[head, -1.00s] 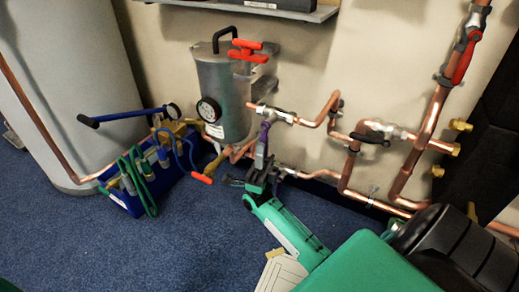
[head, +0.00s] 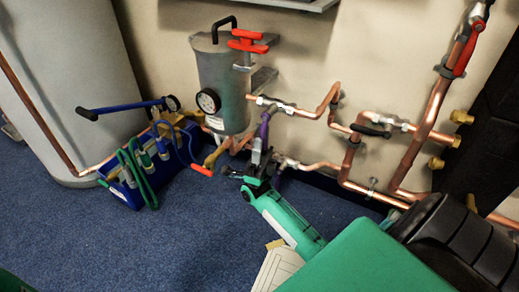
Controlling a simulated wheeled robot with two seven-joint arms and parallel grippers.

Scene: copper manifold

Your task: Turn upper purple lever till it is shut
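The upper purple lever (head: 264,129) hangs down from a valve on the upper copper branch pipe, just right of the grey metal tank. My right gripper (head: 257,154) reaches up from below and is at the lever's lower end, overlapping it in the picture. The fingers are small and dark here, so I cannot tell whether they are closed on the lever. A second valve (head: 285,162) sits on the lower branch pipe, right of the gripper; its own lever is mostly hidden. My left gripper is not in view.
The grey tank (head: 222,80) with a gauge and red handle (head: 249,41) stands close left of the lever. A blue tool crate (head: 123,194) with hoses is on the carpet at left. Copper pipes (head: 428,127) and a black-handled valve (head: 370,131) stand to the right.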

